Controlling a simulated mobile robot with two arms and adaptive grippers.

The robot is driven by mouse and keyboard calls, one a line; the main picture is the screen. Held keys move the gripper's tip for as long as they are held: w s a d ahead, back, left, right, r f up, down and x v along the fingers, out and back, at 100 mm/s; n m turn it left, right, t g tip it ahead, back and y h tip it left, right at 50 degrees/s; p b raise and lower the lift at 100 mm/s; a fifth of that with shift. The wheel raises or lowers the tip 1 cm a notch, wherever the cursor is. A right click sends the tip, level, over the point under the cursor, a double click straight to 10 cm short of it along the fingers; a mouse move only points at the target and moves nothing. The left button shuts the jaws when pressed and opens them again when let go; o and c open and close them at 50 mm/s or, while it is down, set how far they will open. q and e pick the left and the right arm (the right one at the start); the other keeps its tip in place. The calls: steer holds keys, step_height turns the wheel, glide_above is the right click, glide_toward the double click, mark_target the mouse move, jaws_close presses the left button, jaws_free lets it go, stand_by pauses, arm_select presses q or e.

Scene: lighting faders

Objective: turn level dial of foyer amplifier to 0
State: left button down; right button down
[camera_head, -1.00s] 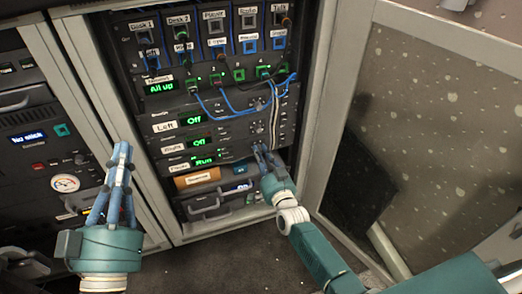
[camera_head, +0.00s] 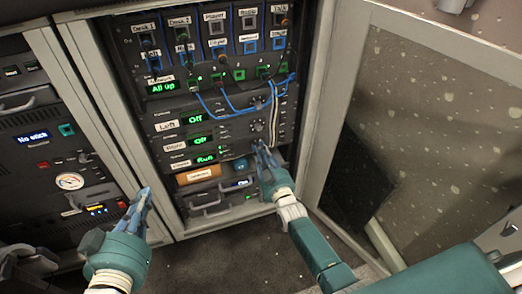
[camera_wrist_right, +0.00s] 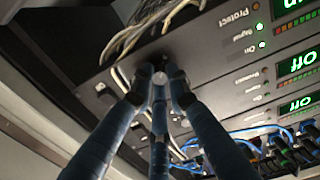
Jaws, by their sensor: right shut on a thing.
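The foyer amplifier (camera_head: 228,155) is the black rack unit with the green "Run" display (camera_head: 205,159), below two units that read "Off". My right gripper (camera_head: 262,147) is at the right end of its front panel. In the right wrist view the fingertips (camera_wrist_right: 159,82) are shut on the level dial (camera_wrist_right: 160,76), a small round knob.
Blue patch cables (camera_head: 236,109) hang across the units above, and pale cables (camera_wrist_right: 125,75) run close to my right fingers. An orange-brown roll (camera_head: 197,175) lies on the shelf below. The open cabinet door (camera_head: 408,130) stands to the right. The floor in front is clear.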

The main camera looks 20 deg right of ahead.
steer(key=shift+f, duration=0.1)
stand_by(0.4)
steer(key=c, duration=1.7)
jaws_free()
steer(key=shift+o, duration=0.2)
steer(key=s, duration=1.2)
steer(key=shift+d, duration=0.2)
